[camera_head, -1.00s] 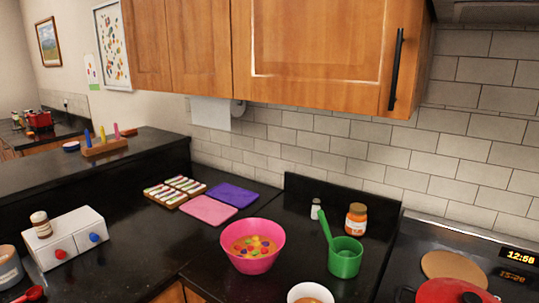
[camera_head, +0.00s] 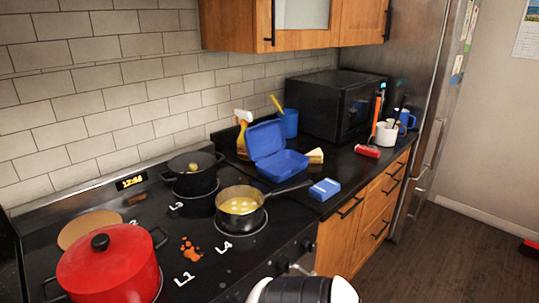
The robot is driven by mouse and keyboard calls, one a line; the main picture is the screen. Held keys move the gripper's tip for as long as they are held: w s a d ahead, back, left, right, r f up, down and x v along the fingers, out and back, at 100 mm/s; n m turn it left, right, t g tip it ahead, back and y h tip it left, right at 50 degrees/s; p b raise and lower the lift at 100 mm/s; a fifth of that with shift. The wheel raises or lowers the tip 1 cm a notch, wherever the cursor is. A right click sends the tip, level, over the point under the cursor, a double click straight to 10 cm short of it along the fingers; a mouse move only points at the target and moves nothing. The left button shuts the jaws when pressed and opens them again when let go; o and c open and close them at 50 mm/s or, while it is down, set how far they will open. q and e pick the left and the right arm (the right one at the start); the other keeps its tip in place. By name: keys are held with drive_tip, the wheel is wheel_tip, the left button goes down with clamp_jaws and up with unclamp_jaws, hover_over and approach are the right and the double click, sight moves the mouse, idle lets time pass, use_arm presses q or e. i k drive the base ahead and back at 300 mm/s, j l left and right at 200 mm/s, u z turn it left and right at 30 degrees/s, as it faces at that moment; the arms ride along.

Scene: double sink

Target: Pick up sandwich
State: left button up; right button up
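A small light-brown wedge that looks like the sandwich (camera_head: 315,155) sits on the black counter at the right edge of an open blue lunchbox (camera_head: 283,166). The lunchbox's lid stands up at its back left, and its base looks empty. I cannot tell whether the wedge touches the box. Neither of my grippers shows; only a white and black part of my own arm is at the bottom edge.
The stove on the left holds a red lidded pot (camera_head: 108,268), a black pot (camera_head: 194,175) and a pan of yellow food (camera_head: 241,208), its handle pointing toward the lunchbox. A blue box (camera_head: 324,189) lies in front; a microwave (camera_head: 336,104) stands behind.

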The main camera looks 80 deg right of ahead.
sight(316, 156)
drive_tip(key=z, duration=2.8)
drive_tip(key=i+l, duration=0.3)
drive_tip(key=l, duration=0.1)
